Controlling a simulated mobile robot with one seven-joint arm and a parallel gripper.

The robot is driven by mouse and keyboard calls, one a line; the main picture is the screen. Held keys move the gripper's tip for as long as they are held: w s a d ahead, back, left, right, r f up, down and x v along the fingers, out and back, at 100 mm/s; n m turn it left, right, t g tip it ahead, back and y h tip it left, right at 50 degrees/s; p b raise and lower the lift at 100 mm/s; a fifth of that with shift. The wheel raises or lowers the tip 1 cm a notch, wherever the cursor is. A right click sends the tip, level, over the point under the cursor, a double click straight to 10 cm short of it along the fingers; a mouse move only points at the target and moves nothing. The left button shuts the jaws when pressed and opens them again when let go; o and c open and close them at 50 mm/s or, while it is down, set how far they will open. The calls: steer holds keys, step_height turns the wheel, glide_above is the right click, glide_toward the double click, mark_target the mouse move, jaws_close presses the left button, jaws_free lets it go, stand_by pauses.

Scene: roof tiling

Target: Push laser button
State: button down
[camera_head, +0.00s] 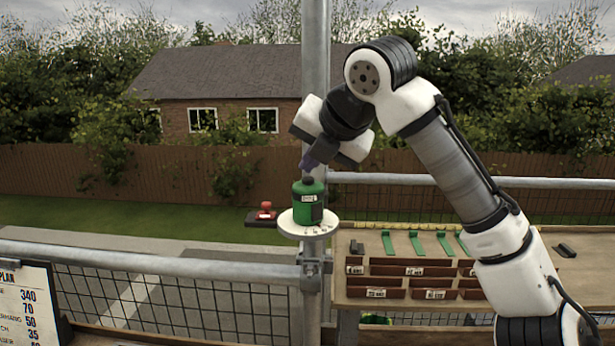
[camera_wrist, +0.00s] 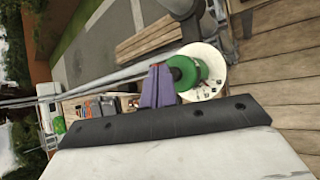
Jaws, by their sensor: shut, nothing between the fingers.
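A green laser device (camera_head: 308,203) with a dark cap and a small label stands upright on a round white disc (camera_head: 290,226) fixed to the metal pole. The green device also shows in the wrist view (camera_wrist: 184,73), partly behind the purple fingers. My gripper (camera_head: 308,165) is shut and empty, its fingertips pointing down just above the cap. It shows in the wrist view (camera_wrist: 158,82) beside the green device. I cannot tell whether the tips touch the cap. No separate button on the device is clear.
A small red part on a dark bracket (camera_head: 265,215) sits left of the disc. A vertical metal pole (camera_head: 315,60) rises behind the device. A wooden bench (camera_head: 350,295) with brown bins and green strips stands right. Railings (camera_head: 150,262) and a price board (camera_head: 25,305) are at left.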

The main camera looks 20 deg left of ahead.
stand_by(0.6)
steer(key=shift+f, duration=0.45)
steer(key=shift+r+p, duration=0.5)
steer(key=shift+p, duration=0.15)
steer(key=shift+r, duration=0.1)
step_height(320, 180, up, 2)
steer(key=p, duration=0.2)
steer(key=shift+r+p, duration=0.15)
steer(key=shift+p, duration=0.15)
step_height(320, 180, up, 4)
steer(key=shift+f, duration=0.25)
steer(key=shift+f, duration=0.1)
